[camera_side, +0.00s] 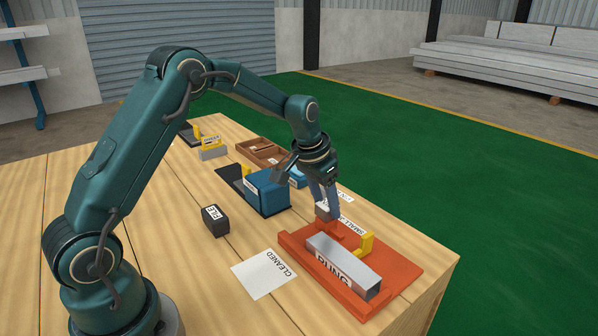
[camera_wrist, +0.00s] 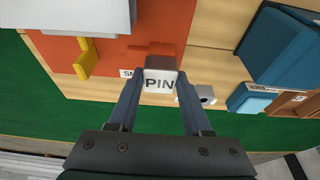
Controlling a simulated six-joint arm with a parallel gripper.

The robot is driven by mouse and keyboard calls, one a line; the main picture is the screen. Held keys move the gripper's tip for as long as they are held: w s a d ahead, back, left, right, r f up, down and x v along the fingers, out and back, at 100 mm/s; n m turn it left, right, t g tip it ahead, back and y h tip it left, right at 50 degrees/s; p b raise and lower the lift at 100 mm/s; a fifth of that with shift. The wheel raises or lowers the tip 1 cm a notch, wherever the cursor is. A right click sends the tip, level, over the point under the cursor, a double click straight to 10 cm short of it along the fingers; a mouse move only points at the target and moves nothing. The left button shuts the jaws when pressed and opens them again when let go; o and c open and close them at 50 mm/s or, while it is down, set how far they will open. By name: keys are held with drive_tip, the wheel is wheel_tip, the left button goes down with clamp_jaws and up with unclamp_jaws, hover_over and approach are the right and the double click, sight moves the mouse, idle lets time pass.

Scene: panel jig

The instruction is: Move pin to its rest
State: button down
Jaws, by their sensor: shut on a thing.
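The pin (camera_wrist: 159,82), a small pale block lettered PIN, is between the two fingers of my gripper (camera_wrist: 160,95) in the wrist view. My gripper (camera_side: 327,203) is shut on it. In the side view the pin is small and partly hidden by the fingers, at the back edge of the orange jig (camera_side: 400,270). I cannot tell whether the pin touches the jig or hangs above it. A label starting SM (camera_wrist: 126,73) lies beside the pin in the wrist view; its side-view lettering reads SMALL (camera_side: 351,227). Which place is the pin's rest is unclear.
A grey bar (camera_side: 345,262) lettered RUNG lies in the jig, near a yellow upright (camera_side: 366,243). A blue block (camera_side: 268,192), a brown tray (camera_side: 257,149) and a dark FILE block (camera_side: 215,221) stand left and behind. A CLEANED sheet (camera_side: 264,274) lies in front, bare.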

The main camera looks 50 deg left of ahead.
drive_tip(key=shift+r, duration=0.45)
drive_tip(key=shift+r, duration=1.7)
drive_tip(key=shift+f, duration=2.45)
drive_tip(key=shift+c, duration=1.3)
unclamp_jaws()
drive_tip(key=shift+w+r+v, duration=0.1)
drive_tip(key=shift+w+v, duration=0.2)
drive_tip(key=shift+v, duration=1.2)
drive_tip(key=shift+w+r+v, duration=0.1)
drive_tip(key=shift+w+v, duration=0.15)
drive_tip(key=shift+v, duration=1.2)
drive_tip(key=shift+w+r+v, duration=0.1)
drive_tip(key=shift+w+v, duration=0.2)
drive_tip(key=shift+v, duration=1.2)
drive_tip(key=shift+d, duration=0.1)
